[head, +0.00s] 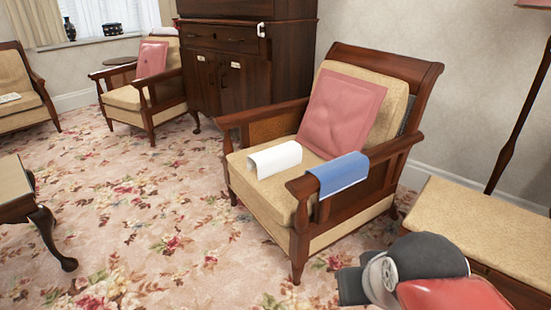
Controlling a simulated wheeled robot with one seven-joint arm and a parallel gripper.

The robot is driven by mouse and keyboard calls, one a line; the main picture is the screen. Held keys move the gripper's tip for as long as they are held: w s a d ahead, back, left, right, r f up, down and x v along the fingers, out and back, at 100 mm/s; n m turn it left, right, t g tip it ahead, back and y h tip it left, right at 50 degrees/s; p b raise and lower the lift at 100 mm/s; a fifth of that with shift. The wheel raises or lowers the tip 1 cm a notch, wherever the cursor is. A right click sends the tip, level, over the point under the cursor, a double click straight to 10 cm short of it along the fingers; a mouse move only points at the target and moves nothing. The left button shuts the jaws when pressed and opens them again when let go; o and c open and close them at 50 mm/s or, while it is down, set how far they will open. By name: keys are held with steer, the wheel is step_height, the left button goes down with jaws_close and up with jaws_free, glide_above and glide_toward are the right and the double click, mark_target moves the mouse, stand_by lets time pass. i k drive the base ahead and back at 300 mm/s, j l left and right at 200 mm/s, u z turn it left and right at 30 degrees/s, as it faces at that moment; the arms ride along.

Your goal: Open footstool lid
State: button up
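A low footstool with a beige padded lid (475,222) and a dark wooden base stands at the right, beside the large armchair. Its lid looks flat and shut on the base. The right end of the footstool is cut off by the picture edge, and my arm hides part of its near side. Grey and red links of my arm show at the bottom right, in front of the footstool. My gripper is not in view, so I cannot see whether it is open or holds anything.
A wooden armchair (285,215) with a pink cushion (342,110), a white cloth (274,159) and a blue cloth (340,174) stands left of the footstool. A lamp pole (518,125) rises behind it. The floral carpet (150,235) is clear at centre left.

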mark_target(511, 243)
steer(key=l+z, duration=0.15)
steer(key=z, duration=1.3)
steer(key=i+l, duration=0.35)
steer(key=i+l+u, duration=0.1)
steer(key=i+l, duration=0.25)
steer(key=l, duration=0.2)
